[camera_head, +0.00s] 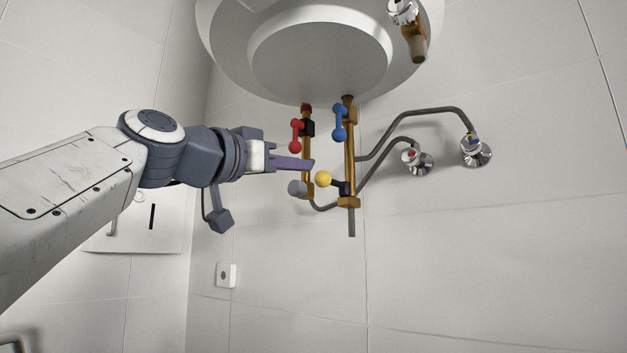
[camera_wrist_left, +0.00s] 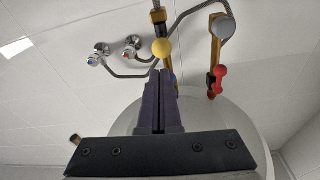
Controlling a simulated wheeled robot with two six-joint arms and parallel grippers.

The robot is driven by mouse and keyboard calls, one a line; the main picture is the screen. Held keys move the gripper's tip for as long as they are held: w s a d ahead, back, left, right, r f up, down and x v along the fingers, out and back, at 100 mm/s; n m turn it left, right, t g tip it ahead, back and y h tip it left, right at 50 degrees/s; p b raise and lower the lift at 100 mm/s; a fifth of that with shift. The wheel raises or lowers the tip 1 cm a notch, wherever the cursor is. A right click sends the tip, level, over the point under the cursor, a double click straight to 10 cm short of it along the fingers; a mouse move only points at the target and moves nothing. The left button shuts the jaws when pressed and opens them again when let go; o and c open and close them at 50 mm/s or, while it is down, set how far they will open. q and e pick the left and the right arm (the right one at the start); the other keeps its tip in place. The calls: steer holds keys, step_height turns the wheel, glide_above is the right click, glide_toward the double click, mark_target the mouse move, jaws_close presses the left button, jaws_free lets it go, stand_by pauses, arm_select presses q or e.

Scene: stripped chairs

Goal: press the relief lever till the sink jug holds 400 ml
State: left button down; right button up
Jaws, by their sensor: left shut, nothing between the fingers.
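A short black lever with a yellow ball knob (camera_head: 323,179), which looks like the relief lever, sticks out from a brass valve (camera_head: 349,202) low on the right pipe under the boiler. The yellow knob (camera_wrist_left: 162,48) also shows in the left wrist view, just beyond the fingertips. My left gripper (camera_head: 312,163) is shut and empty, its purple fingers pointing right, slightly above the knob in the head view. In the left wrist view the closed fingers (camera_wrist_left: 161,78) point towards the knob; I cannot tell whether they touch it. The sink jug and my right gripper are not in view.
The white boiler (camera_head: 320,60) hangs above. A red lever (camera_head: 296,135), a blue lever (camera_head: 340,122) and a grey knob (camera_head: 297,188) are close around the fingers. Bent pipes run to two chrome wall valves (camera_head: 418,160). The wall below is clear except for a socket (camera_head: 225,275).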

arm_select(q)
steer(key=v, duration=0.2)
steer(key=shift+s+a+f+b, duration=0.15)
steer(key=shift+s+a+b, duration=0.1)
steer(key=shift+b, duration=0.1)
steer(key=s+d+f+n+g+y+p, duration=0.1)
steer(key=d+f+g+y+p, duration=0.15)
steer(key=f, duration=0.75)
steer(key=s+d+f+n+g+y+p, duration=0.1)
steer(key=d+f+g, duration=0.15)
steer(key=f, duration=0.75)
steer(key=s+d+f+n+g+y+p, duration=0.1)
steer(key=d+f+g+y+p, duration=0.15)
steer(key=f, duration=0.75)
steer(key=s+a+f+g+y+p, duration=0.2)
steer(key=s+a+f, duration=0.4)
steer(key=s+f, duration=0.4)
steer(key=s+a+f+g+y+p, duration=0.2)
steer(key=s+a+f+g+y, duration=0.2)
steer(key=s+f, duration=0.7)
step_height(320, 180, down, 2)
steer(key=shift+s+a+f+y, duration=0.15)
steer(key=shift+a+y, duration=0.35)
steer(key=shift+a, duration=0.65)
